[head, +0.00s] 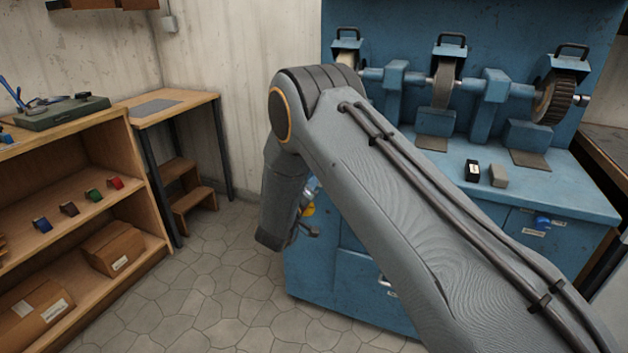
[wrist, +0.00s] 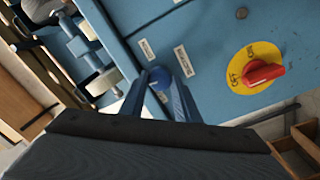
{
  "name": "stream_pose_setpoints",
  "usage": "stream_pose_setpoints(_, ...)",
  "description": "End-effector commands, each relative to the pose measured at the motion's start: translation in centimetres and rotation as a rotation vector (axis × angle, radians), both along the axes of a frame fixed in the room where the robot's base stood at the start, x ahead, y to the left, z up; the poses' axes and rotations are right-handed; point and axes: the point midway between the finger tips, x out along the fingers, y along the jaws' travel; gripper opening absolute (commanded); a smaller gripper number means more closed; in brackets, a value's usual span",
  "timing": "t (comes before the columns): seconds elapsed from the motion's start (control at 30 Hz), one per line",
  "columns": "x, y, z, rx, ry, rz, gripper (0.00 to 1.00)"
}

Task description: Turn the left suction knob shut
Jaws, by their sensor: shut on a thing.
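The left suction knob (wrist: 160,79) is a blue knob on the machine's blue front panel. It shows in the wrist view between the two fingers of my gripper (wrist: 161,92), which is shut on it. The fingers cover its sides, so I cannot tell which way it points. Two white labels sit close by, one (wrist: 184,61) just beside the knob. In the head view my own arm hides most of the gripper and the knob.
A red rotary switch (wrist: 264,73) on a yellow disc (wrist: 240,77) sits to the right on the same panel. Another blue knob (head: 543,222) is at the machine's right. Shelving (head: 140,190) stands left; floor between is clear.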

Motion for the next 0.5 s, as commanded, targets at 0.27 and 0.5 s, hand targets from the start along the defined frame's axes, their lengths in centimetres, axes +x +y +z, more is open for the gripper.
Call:
stream_pose_setpoints(0.27, 0.04, 0.06, 0.10, -0.124, 0.044, 0.003, 0.07)
stream_pose_setpoints(0.5, 0.06, 0.08, 0.09, -0.166, 0.058, 0.002, 0.07)
